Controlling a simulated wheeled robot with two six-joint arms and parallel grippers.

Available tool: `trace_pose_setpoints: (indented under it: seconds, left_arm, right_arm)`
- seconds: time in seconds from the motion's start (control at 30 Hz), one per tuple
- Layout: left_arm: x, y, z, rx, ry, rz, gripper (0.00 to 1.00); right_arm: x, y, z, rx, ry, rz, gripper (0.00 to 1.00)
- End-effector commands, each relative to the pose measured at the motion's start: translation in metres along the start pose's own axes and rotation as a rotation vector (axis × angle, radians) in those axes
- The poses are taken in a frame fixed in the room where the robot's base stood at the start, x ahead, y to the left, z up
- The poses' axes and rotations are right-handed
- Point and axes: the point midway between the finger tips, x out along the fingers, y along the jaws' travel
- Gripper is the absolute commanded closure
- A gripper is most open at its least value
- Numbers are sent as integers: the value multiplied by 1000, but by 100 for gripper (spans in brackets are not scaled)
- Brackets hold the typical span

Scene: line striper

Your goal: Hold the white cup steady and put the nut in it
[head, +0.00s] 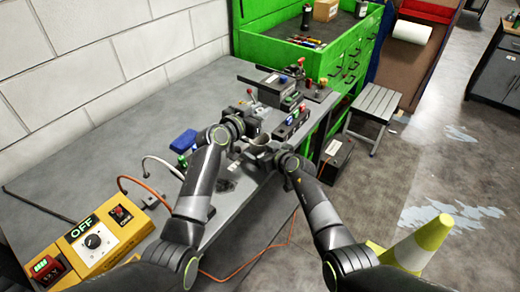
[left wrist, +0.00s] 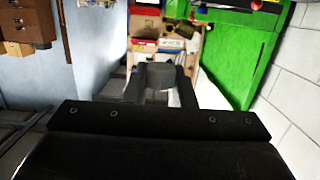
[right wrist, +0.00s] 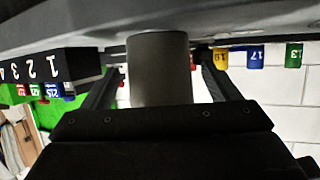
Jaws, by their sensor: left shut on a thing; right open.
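My left gripper (head: 250,124) is above the bench and shut on a small grey piece (left wrist: 160,75), which looks like the nut. The piece sits between the fingertips in the left wrist view; its exact shape is hard to tell. My right gripper (right wrist: 160,86) is open, with one finger on each side of a plain grey cylinder (right wrist: 158,68), which looks like the white cup in shadow. I cannot tell whether the fingers touch it. In the head view the cup (head: 261,147) is small and partly hidden by the right gripper, just below and right of the left gripper.
Boxes with coloured switches or tags (head: 291,122) stand close to the right of the grippers. A blue object (head: 184,141) lies to the left. A yellow control box (head: 95,240) is at the near left. The left part of the grey bench (head: 110,150) is mostly clear.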

Motion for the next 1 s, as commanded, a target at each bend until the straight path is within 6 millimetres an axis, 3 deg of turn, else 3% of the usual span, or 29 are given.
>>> trace_pose_setpoints:
  seconds: [0.2, 0.6, 1.0]
  left_arm:
    - [0, 0, 0, 0, 0, 0, 99]
    - [0, 0, 0, 0, 0, 0, 99]
    - [0, 0, 0, 0, 0, 0, 99]
  right_arm:
    - [11, 0, 0, 0, -2, 2, 18]
    - [13, 0, 0, 0, -2, 3, 18]
    - [13, 0, 1, 0, -2, 3, 65]
